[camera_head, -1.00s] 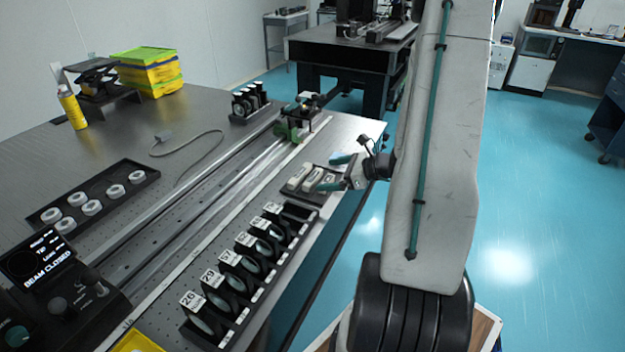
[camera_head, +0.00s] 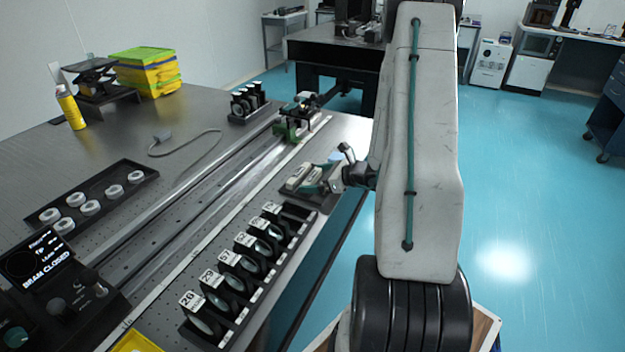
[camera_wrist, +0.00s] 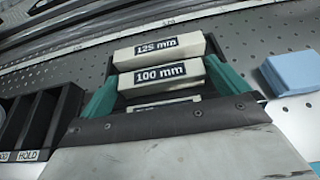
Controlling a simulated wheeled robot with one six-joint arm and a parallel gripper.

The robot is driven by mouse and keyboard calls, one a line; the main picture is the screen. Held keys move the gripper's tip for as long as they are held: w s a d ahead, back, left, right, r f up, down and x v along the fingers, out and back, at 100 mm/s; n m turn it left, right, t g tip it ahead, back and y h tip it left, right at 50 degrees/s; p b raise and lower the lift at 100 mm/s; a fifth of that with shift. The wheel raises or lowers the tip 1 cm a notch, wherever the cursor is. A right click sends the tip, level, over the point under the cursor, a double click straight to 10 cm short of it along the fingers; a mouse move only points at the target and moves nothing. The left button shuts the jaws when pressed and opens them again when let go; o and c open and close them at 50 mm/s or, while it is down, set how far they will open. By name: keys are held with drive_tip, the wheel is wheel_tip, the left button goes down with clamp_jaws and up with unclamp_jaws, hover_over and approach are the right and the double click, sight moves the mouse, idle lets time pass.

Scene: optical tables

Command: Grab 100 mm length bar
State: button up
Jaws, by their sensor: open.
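The 100 mm length bar (camera_wrist: 160,77) is a pale block with a dark label reading "100 mm". In the wrist view it lies between the two green fingers of my open gripper (camera_wrist: 165,80), with the fingers on either side of it. I cannot tell whether they touch it. The 125 mm bar (camera_wrist: 157,50) lies just beyond it, and part of another labelled bar (camera_wrist: 165,101) shows nearer, mostly hidden by my gripper. In the head view my gripper (camera_head: 318,184) is over the bars' tray (camera_head: 322,205) near the table's right edge.
A rack of numbered optics (camera_head: 240,265) stands in front of the bars' tray. A blue block (camera_wrist: 292,72) lies to the right in the wrist view. A rail (camera_head: 190,195) with a green mount (camera_head: 286,131) runs left of the tray. The table's right edge is close.

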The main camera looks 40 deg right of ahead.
drive_tip(key=c, duration=0.8)
drive_tip(key=shift+c, duration=0.2)
